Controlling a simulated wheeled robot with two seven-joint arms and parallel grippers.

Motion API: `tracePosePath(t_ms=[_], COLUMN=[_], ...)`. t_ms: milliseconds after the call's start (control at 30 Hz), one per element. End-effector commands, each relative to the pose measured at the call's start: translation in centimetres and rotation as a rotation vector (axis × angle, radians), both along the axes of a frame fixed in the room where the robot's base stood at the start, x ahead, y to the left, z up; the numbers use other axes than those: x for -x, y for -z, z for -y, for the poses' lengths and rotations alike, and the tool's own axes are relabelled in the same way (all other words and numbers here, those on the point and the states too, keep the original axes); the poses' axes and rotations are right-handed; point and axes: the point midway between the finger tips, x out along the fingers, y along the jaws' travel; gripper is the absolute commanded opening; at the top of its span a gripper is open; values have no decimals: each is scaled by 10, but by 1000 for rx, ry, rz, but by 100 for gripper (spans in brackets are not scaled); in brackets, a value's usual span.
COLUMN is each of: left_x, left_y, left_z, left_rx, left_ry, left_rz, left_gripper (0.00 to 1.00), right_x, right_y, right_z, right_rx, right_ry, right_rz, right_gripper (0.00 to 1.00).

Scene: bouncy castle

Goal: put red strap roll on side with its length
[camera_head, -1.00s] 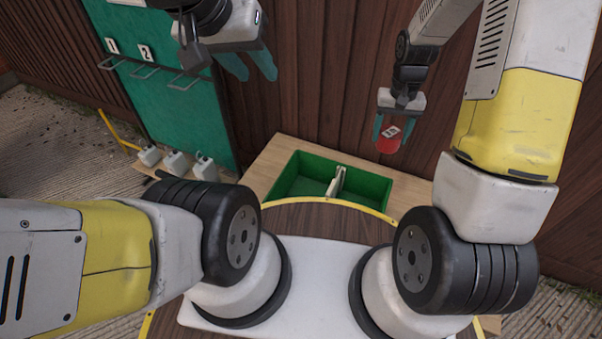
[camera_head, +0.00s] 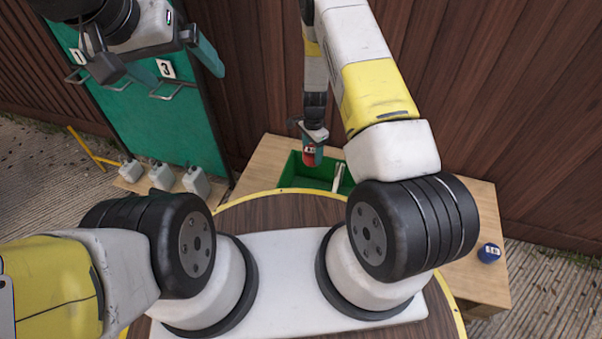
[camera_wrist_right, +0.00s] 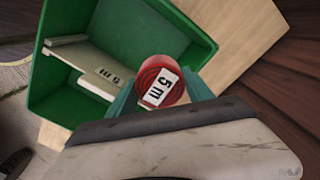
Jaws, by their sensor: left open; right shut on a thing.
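The red strap roll (camera_head: 310,153) is held in my right gripper (camera_head: 312,146), above the green box (camera_head: 296,168). In the right wrist view the roll (camera_wrist_right: 160,84) shows a white label reading "5 m", and the fingers of my right gripper (camera_wrist_right: 162,95) close on its sides. The green box (camera_wrist_right: 190,30) there has a pale divider (camera_wrist_right: 95,68) with a printed label, too small to read surely. My left gripper (camera_head: 165,75) is open and empty, up in front of the green board.
The box stands on a wooden table (camera_head: 262,160) against a brown plank wall. A blue roll (camera_head: 489,253) lies on the table's right part. A green board (camera_head: 150,115) with numbered hooks and several white canisters (camera_head: 160,175) stand at the left.

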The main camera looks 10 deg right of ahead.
Motion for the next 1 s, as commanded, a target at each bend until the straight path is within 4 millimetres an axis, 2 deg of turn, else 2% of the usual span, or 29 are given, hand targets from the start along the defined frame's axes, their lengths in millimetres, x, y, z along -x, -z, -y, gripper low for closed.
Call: tracePosePath(t_ms=[233, 500, 600, 700, 867, 1000], left_x=[0, 0, 0, 0, 0, 0], left_y=[0, 0, 0, 0, 0, 0], left_z=[0, 0, 0, 0, 0, 0], left_rx=[0, 0, 0, 0, 0, 0], left_ry=[0, 0, 0, 0, 0, 0], left_rz=[0, 0, 0, 0, 0, 0], left_gripper=[98, 98, 98, 98, 98, 98], right_x=[0, 0, -1, -1, -1, -1], right_y=[41, 113, 134, 148, 160, 181], right_z=[-1, -1, -1, -1, -1, -1], right_rx=[7, 6, 6, 6, 6, 6], right_ry=[72, 69, 68, 68, 68, 67], right_rz=[0, -1, 2, 3, 2, 2], right_gripper=[12, 12, 12, 12, 12, 12])
